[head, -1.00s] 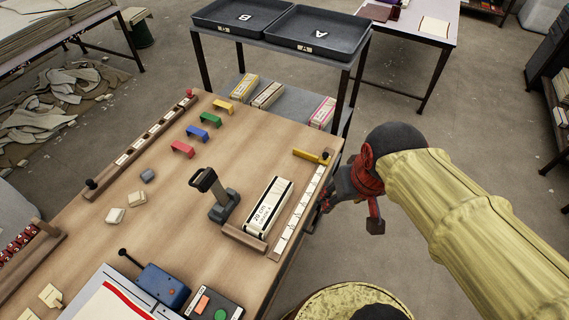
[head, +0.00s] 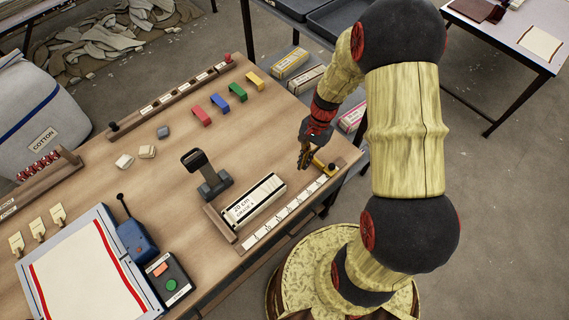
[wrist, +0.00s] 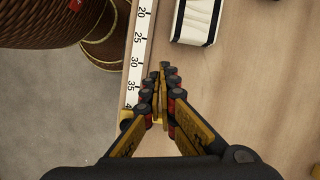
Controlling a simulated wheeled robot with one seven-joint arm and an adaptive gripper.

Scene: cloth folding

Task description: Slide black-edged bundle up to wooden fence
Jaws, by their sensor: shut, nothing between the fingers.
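The black-edged bundle (head: 262,198) is a white block with dark edges and printed text, lying flat on the wooden table. The short wooden fence (head: 219,223) is at its left end; I cannot tell if the two touch. The bundle's other end (wrist: 197,20) shows at the top of the wrist view. My gripper (head: 303,166) is beyond the bundle's right end, beside the yellow stop. In the wrist view my gripper (wrist: 165,78) has its fingers together, empty, over bare table between the ruler and the bundle's line, apart from the bundle.
A ruler strip (head: 290,213) runs along the table's edge beside the bundle, with the yellow stop (head: 321,166) at its far end. A black-handled grey tool (head: 209,177) stands behind the bundle. Coloured brackets (head: 220,103) stand farther back.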

